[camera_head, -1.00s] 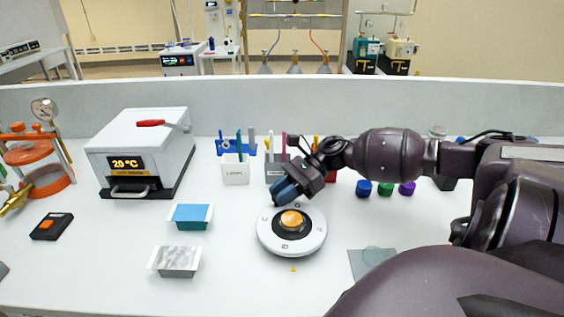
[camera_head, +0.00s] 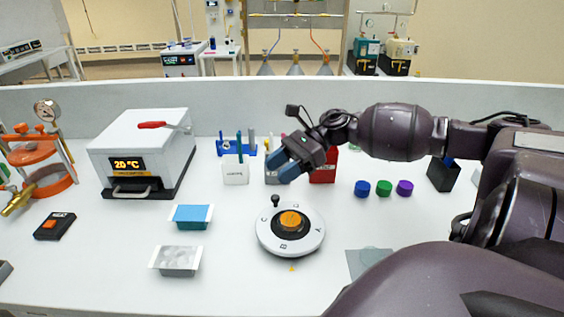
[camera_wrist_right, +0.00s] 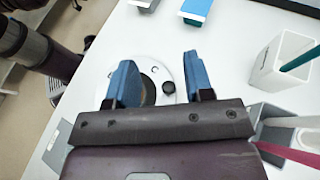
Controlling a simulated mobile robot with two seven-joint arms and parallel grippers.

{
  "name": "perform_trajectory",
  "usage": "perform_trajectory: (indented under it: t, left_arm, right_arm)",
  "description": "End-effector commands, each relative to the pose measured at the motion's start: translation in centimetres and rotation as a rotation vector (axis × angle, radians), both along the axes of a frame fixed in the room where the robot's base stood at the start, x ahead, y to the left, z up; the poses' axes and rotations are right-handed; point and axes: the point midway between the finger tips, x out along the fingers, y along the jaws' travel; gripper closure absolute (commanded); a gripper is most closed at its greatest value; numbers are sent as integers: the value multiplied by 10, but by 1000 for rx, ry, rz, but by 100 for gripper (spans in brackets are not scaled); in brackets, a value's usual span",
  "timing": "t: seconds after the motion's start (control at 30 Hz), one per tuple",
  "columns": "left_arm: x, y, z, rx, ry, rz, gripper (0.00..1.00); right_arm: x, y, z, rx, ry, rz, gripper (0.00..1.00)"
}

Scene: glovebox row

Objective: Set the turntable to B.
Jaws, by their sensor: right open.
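The turntable (camera_head: 262,238) is a white round disc with a black ring and an orange hub, standing on the bench. A black knob (camera_head: 276,201) stands up at its far left rim. Letters show on the disc; the B is at the near side, a little left of the orange triangle mark (camera_head: 292,269) on the bench. My right gripper (camera_head: 281,167) is open and empty, above and beyond the turntable, clear of the knob. In the right wrist view, the turntable (camera_wrist_right: 150,71) and the knob (camera_wrist_right: 169,87) show between the two blue fingers. My left gripper is not in view.
A white pen cup (camera_head: 235,172) and a red box (camera_head: 323,169) stand behind near my gripper. Blue, green and purple caps (camera_head: 384,188) lie right. Two small trays (camera_head: 175,262) are left; a heater box (camera_head: 140,150) is farther left. Bench beside the turntable is clear.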

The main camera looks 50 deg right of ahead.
Motion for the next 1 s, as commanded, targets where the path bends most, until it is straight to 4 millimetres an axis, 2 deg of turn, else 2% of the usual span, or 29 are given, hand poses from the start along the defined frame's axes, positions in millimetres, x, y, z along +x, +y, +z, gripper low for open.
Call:
perform_trajectory:
  t: [0.1,0.5,0.7,1.0]
  left_arm:
    - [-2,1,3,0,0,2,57]
    - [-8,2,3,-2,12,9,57]
    - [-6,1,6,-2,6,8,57]
    - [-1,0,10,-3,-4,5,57]
  right_arm:
    - [0,0,27,-2,-5,1,52]
    - [0,0,100,-2,-2,1,52]
    - [0,0,120,0,-1,0,52]
    - [0,0,124,0,0,1,52]
